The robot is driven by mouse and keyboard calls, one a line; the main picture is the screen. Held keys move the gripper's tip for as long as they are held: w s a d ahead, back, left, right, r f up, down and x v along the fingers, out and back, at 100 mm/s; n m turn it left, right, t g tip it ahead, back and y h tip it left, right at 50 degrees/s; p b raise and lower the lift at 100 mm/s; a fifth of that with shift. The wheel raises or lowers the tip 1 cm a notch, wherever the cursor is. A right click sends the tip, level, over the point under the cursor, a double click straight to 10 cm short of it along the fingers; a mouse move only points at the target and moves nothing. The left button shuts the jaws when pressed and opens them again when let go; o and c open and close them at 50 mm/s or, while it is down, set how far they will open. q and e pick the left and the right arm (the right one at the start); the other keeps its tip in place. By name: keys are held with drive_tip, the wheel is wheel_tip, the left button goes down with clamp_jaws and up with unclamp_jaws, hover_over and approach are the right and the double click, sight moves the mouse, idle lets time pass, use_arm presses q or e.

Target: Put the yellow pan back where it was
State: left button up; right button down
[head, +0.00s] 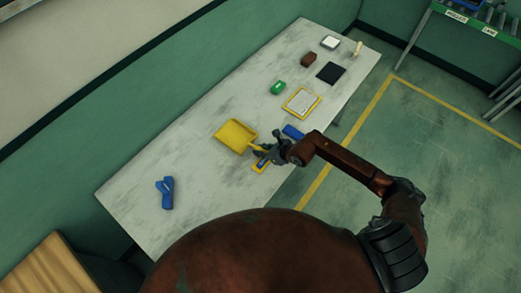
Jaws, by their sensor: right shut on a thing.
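The yellow pan (235,135), a dustpan with a short handle, is over the table (125,193) near its middle. Its handle points right toward my right gripper (264,150). My right gripper is shut on the pan's handle, and its fingers partly hide the handle. From this view I cannot tell whether the pan touches the table or is slightly above it. A small yellow and blue item (260,165) lies just below the gripper and is partly hidden. My left gripper is not in view.
A blue tool (166,192) lies at the table's left end. Bare table lies between the pan and blue tool.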

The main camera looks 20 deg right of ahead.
drive_tip(key=shift+r, duration=0.1)
drive_tip(key=c, duration=1.8)
unclamp_jaws()
drive_tip(key=shift+r, duration=0.1)
drive_tip(key=p+v, duration=0.1)
drive_tip(key=v, duration=1)
drive_tip(key=shift+s+d+r, duration=0.15)
drive_tip(key=shift+s+r, duration=0.1)
drive_tip(key=shift+s, duration=0.1)
